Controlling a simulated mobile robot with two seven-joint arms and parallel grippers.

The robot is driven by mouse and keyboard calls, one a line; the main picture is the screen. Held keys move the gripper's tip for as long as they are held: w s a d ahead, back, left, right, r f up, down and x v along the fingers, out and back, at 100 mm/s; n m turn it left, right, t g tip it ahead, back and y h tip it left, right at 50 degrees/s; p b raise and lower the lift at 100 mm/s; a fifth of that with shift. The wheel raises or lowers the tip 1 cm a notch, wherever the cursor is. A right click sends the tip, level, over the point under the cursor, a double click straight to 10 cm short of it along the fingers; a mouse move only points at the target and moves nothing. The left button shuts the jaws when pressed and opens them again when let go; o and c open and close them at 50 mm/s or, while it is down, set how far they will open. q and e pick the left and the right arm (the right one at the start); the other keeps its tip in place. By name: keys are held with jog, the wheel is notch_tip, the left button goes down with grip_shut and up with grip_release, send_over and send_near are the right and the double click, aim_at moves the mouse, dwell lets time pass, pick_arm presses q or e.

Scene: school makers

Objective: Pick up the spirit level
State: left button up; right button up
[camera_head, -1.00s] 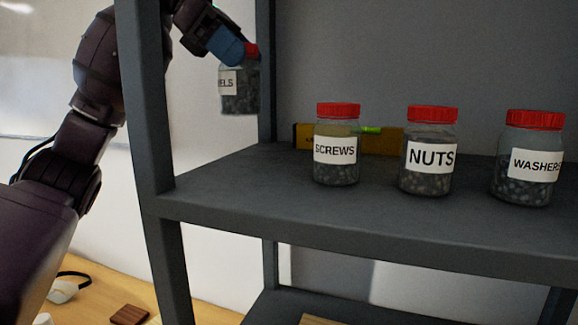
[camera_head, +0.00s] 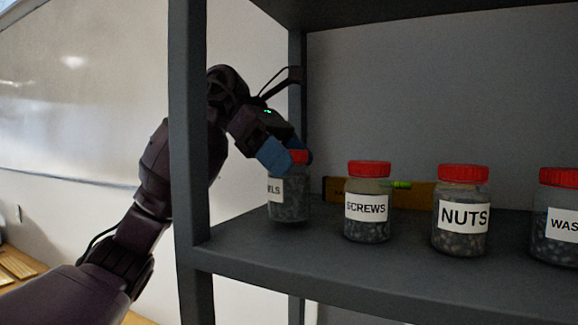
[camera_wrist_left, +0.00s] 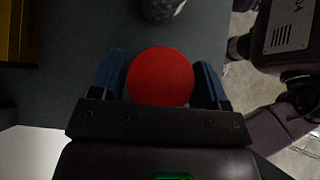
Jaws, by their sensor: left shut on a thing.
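The yellow spirit level (camera_head: 415,195) lies at the back of the shelf, partly hidden behind the screws jar (camera_head: 367,207) and the nuts jar (camera_head: 461,215). A green vial shows on it. A yellow edge, seemingly the level (camera_wrist_left: 14,35), shows at the upper left of the left wrist view. My left gripper (camera_head: 291,157) is shut on the red lid of a jar (camera_head: 290,202) whose label reads "ELS" in part. The lid (camera_wrist_left: 160,76) sits between the blue fingers in the wrist view. The jar is upright at the shelf's left end; I cannot tell whether it touches the shelf. My right gripper is not in view.
A washers jar (camera_head: 559,225) stands at the right on the grey shelf (camera_head: 330,262). The shelf's front post (camera_head: 189,150) stands before my left arm. Another shelf board is above. Bare shelf lies in front of the jars.

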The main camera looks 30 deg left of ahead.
pick_arm(q)
jog(key=shift+f, duration=0.5)
jog(key=shift+f, duration=0.15)
jog(key=o, duration=1.3)
jog(key=shift+c, duration=0.2)
